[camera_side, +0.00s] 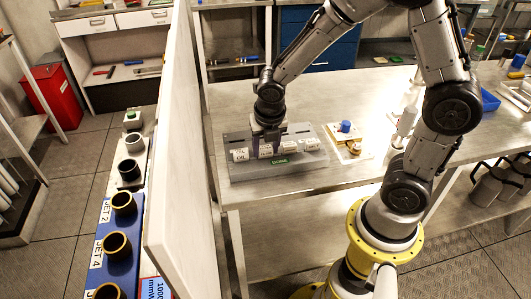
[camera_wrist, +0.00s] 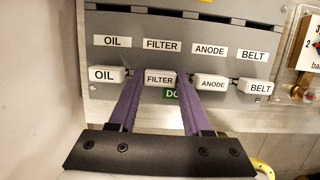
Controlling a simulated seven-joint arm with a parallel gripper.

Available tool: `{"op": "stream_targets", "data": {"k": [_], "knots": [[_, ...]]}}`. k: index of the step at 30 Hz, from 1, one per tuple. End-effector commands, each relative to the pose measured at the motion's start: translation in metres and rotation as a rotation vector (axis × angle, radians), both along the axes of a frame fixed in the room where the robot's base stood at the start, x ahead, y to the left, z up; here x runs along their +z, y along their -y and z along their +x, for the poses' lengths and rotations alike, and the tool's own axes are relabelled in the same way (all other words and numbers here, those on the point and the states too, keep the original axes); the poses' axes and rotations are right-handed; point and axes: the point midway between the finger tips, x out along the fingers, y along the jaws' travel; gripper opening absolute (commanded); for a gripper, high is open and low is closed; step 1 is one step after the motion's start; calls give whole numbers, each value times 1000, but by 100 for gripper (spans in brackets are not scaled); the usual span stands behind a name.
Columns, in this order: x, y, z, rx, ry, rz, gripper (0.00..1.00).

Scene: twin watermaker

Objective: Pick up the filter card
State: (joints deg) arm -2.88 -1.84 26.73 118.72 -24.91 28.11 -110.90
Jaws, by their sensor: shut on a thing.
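The filter card (camera_wrist: 160,79) is a small white block lettered FILTER. In the wrist view it sits between the purple fingers of my gripper (camera_wrist: 160,85), which are shut on it from both sides. It stands in line with the OIL card (camera_wrist: 107,75), the ANODE card (camera_wrist: 212,83) and the BELT card (camera_wrist: 257,88) on a grey board (camera_wrist: 118,20). In the side view my gripper (camera_side: 268,136) reaches down onto the grey board (camera_side: 300,172), and the arm partly hides the card row.
A green label (camera_wrist: 172,94), partly hidden, lies below the filter card. A slotted strip runs along the board's top. A panel with a brass fitting (camera_wrist: 299,92) stands at right. In the side view a tall white partition (camera_side: 180,130) stands left of the bench.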

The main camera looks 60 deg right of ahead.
Motion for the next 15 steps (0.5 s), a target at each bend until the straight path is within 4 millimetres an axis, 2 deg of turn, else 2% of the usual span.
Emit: {"op": "stream_targets", "data": {"k": [8, 15], "knots": [[2, 0, 0, -1, 2, 0, 4], [23, 0, 1, -1, 6, 0, 4]]}}
